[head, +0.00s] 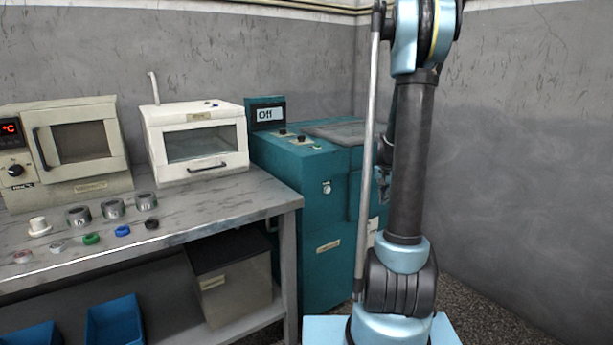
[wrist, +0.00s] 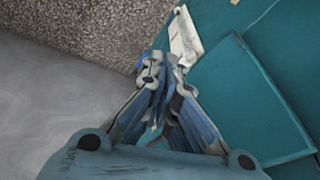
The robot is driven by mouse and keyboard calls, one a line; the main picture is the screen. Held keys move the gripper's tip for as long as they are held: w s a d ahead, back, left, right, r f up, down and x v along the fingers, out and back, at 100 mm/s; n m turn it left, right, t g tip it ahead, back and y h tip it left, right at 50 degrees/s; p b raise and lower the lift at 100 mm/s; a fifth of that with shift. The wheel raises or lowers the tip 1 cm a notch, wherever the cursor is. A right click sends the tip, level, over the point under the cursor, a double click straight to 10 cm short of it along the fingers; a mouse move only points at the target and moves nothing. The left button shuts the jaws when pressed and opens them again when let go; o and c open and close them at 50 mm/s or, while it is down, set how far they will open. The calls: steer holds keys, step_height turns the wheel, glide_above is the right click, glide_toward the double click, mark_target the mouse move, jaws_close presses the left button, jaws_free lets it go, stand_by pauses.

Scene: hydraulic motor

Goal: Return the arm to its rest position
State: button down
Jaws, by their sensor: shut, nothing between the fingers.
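My arm (head: 411,160) stands upright on the right side of the head view, its light blue joints at the top and bottom. My gripper (wrist: 160,72) shows in the wrist view with its fingers drawn together and nothing between them. It hangs beside the teal machine (wrist: 240,90), over the speckled floor. In the head view the gripper is mostly hidden behind my arm, beside the teal machine (head: 295,165) with its "Off" display. I cannot tell from these frames whether the gripper touches the machine.
A metal workbench (head: 215,205) on the left holds a cream oven (head: 75,150), a white-fronted box (head: 198,145) and several small rings and parts. Blue bins (head: 115,320) and a grey box (head: 230,280) sit below. A bare wall (head: 530,150) stands at the right.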

steer(key=s+a+r+n, duration=0.2)
steer(key=s+a+r, duration=0.15)
steer(key=s, duration=0.65)
steer(key=s+a+r+n, duration=0.25)
steer(key=s+a, duration=0.25)
steer(key=s, duration=0.5)
steer(key=s+a+f+n, duration=0.1)
steer(key=s+a+f, duration=0.1)
steer(key=s, duration=0.6)
steer(key=s+a+f+n+y, duration=0.1)
steer(key=s+f+n, duration=0.1)
steer(key=s, duration=0.7)
steer(key=shift+s+a+f+g, duration=0.3)
steer(key=shift+a+g, duration=0.1)
steer(key=shift+n, duration=0.25)
steer(key=shift+w+f, duration=0.2)
steer(key=shift+w, duration=0.25)
